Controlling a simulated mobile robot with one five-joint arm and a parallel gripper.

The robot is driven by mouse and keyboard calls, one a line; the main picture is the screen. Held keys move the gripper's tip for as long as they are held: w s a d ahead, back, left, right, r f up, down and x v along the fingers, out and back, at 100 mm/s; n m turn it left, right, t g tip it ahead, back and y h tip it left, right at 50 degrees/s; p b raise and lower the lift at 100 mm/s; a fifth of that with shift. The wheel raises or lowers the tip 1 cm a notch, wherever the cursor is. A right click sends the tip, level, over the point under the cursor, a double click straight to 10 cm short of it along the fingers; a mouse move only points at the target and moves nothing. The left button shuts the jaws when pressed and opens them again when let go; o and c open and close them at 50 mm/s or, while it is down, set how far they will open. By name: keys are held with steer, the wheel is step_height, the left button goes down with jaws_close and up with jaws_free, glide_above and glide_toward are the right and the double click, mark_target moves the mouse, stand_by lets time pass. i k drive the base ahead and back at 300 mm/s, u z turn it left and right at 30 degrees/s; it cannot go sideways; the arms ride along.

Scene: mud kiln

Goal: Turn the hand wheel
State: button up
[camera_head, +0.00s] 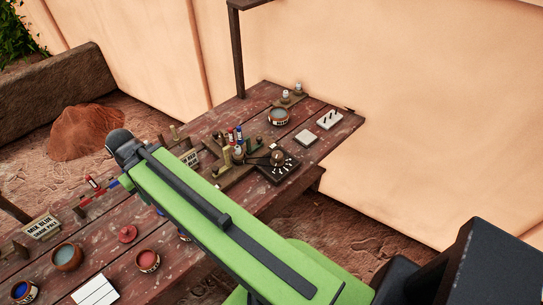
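No part is plainly recognisable as a hand wheel. A small round red piece with a raised middle (128,234) lies on the near part of the wooden table; I cannot tell whether it is a wheel or a lid. A dark square plate (283,172) with pale marks and a rounded brownish knob (277,157) sits farther right, just beyond my green arm. My arm crosses the middle of the view and ends in a dark joint at the upper left. My gripper does not show, and the arm hides part of the table.
The long wooden table (330,138) carries bowls (67,256), a red pot (148,260), white tiles (95,291), small bottles and label signs (42,228). A dark post (238,55) rises at its back edge. A plastered wall (400,100) stands behind. A clay heap (85,132) lies left.

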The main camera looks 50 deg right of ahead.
mark_target(277, 161)
steer(key=u, duration=0.05)
steer(key=k, duration=1.7)
steer(key=z, duration=0.85)
steer(key=i, duration=1.05)
